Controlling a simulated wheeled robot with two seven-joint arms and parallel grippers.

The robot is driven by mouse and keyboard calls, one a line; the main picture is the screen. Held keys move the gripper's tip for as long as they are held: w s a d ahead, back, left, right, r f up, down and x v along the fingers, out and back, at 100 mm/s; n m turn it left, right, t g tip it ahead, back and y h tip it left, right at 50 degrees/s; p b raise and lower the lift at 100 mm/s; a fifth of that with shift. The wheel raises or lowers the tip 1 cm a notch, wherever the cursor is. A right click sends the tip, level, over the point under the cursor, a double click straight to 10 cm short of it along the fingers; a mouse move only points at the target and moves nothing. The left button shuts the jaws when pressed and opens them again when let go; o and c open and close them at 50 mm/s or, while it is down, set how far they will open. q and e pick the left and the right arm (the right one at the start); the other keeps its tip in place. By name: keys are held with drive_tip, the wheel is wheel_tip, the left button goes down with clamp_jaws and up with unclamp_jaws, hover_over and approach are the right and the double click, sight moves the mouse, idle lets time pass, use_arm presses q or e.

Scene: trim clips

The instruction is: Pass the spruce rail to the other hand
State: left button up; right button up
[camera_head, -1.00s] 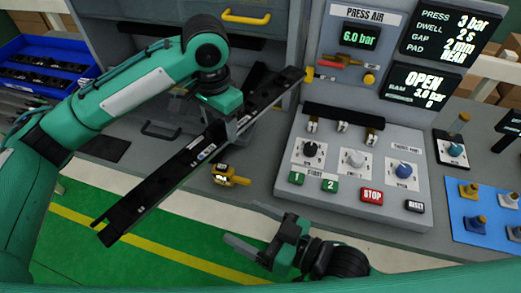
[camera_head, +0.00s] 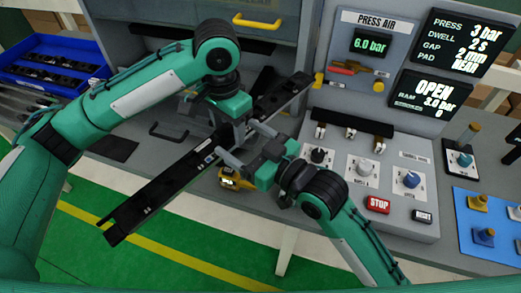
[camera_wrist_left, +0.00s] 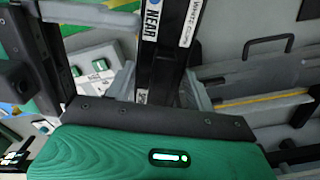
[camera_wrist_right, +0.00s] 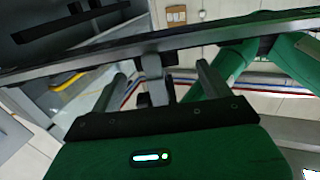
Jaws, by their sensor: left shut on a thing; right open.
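The long dark rail (camera_head: 165,185), which I take as the spruce rail, runs diagonally in the head view from lower left to upper right, above the bench front. My left gripper (camera_head: 238,133) is shut on it near its middle. In the left wrist view the rail (camera_wrist_left: 162,60) passes between the fingers and carries white labels, one reading NEAR. My right gripper (camera_head: 242,143) is open just beside the rail, close to the left fingers. In the right wrist view the rail (camera_wrist_right: 90,57) crosses beyond the open fingertips; I cannot tell whether they touch it.
A control panel (camera_head: 345,200) with knobs and buttons stands right of the right gripper. A yellow-and-black tool (camera_head: 235,180) lies on the bench under the rail. A blue bin (camera_head: 55,65) is at left. Green floor (camera_head: 80,255) lies in front.

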sight(229, 131)
drive_tip(key=x, duration=0.5)
drive_tip(key=shift+w+a, duration=0.2)
drive_tip(key=shift+a, duration=0.05)
drive_tip(key=shift+c, duration=0.2)
drive_tip(key=c, duration=1.1)
use_arm(q)
drive_tip(key=o, duration=1.1)
use_arm(e)
drive_tip(key=shift+c, duration=0.6)
use_arm(q)
drive_tip(key=shift+o, duration=0.9)
drive_tip(key=shift+s+d, duration=0.1)
